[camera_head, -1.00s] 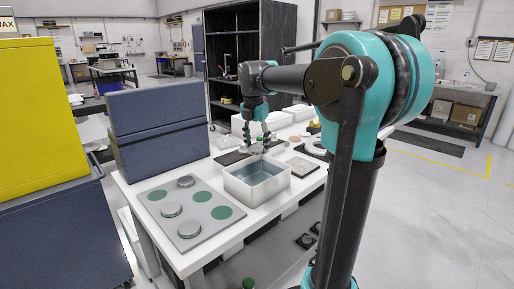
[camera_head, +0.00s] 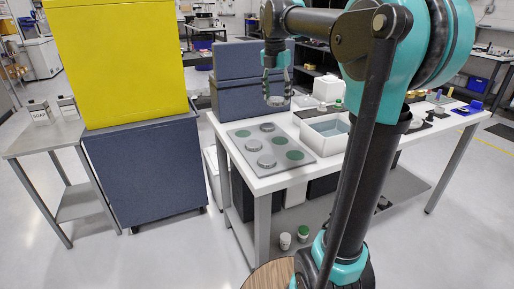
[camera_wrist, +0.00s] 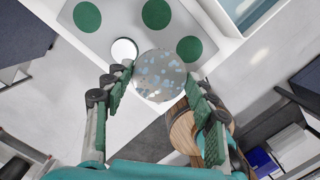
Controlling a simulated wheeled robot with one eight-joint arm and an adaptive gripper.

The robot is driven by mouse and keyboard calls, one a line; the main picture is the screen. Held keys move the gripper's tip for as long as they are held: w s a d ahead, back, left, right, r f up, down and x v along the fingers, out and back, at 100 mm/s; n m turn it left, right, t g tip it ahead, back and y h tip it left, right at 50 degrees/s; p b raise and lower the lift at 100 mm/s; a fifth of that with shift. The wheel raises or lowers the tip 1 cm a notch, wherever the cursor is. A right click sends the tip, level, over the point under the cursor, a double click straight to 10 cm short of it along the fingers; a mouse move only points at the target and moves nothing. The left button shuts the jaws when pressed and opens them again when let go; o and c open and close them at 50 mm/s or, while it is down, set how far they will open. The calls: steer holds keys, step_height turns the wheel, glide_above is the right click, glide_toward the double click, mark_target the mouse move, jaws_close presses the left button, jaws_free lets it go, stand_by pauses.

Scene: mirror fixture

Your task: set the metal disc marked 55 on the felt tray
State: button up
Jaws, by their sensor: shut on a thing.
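My gripper (camera_head: 277,82) is shut on a round metal disc (camera_head: 277,100), held up in the air above the back right of the grey tray. In the wrist view the disc (camera_wrist: 160,76) is shiny with bluish mottled reflections, between the fingers (camera_wrist: 157,82). No number is readable on it.
A white basin (camera_head: 309,137) stands on the table right of the tray. Dark blue boxes (camera_head: 240,102) stand behind it. A yellow cabinet (camera_head: 120,65) on a dark blue base (camera_head: 145,170) is to the left. Jars (camera_head: 286,240) sit below the table.

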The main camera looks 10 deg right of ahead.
mark_target(275, 151)
step_height(275, 151, down, 20)
steer(key=shift+r, duration=0.25)
steer(key=shift+f, duration=0.1)
steer(key=o, duration=0.7)
steer(key=shift+o, duration=0.4)
step_height(275, 151, up, 12)
steer(key=s+a, duration=0.1)
